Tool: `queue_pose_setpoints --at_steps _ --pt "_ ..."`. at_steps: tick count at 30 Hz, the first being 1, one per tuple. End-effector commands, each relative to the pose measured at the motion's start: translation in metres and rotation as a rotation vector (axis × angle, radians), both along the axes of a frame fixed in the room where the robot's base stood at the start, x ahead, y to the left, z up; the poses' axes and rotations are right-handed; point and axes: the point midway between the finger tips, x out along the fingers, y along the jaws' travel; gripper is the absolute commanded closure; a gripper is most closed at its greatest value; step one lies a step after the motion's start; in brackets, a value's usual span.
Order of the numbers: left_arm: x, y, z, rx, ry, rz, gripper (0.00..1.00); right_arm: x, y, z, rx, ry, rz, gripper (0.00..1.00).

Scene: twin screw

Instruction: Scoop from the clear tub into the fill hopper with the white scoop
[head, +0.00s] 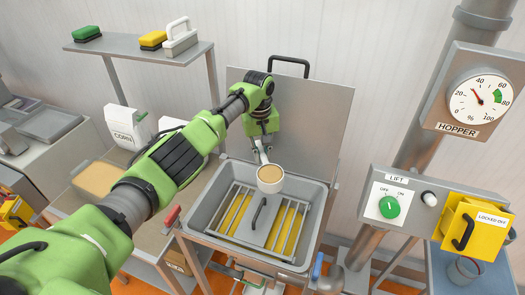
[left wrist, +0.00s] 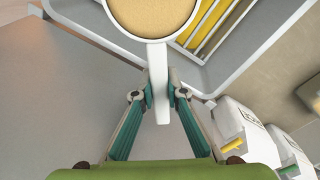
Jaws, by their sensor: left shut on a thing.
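My left gripper (head: 262,143) is shut on the handle of the white scoop (head: 270,187). The scoop hangs over the fill hopper (head: 205,218), a grey basin with a bar grate and yellow showing between the bars. The scoop looks level and full of tan powder. In the left wrist view the fingertips (left wrist: 159,93) pinch the handle of the scoop (left wrist: 161,52) from both sides, and tan powder fills its bowl. A low tub of tan material (head: 97,179), seemingly the clear tub, sits on the bench at left. My right gripper is not in view.
A raised lid (head: 318,115) stands behind the hopper. A lift control box (head: 400,205) and a yellow locked-off cover (head: 476,228) stand at right. A white corn container (head: 127,124) stands near the tub. A shelf (head: 135,46) holds brushes above.

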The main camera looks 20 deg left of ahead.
Motion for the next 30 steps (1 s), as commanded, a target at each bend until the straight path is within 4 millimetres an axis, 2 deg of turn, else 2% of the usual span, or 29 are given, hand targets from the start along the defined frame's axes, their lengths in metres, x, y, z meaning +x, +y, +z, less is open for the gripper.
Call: queue_pose_setpoints --at_steps 1,13,26,30 --pt "-0.001 0.000 0.006 -0.005 -0.008 -0.001 1.00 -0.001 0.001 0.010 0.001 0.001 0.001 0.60" --pt "-0.002 0.001 0.020 -0.071 -0.137 -0.002 1.00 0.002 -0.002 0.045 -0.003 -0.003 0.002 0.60" --pt "-0.007 0.004 0.039 -0.204 -0.402 -0.001 1.00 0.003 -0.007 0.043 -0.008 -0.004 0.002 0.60" --pt "-0.005 0.001 0.040 -0.205 -0.399 0.000 1.00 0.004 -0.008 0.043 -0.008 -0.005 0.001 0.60"
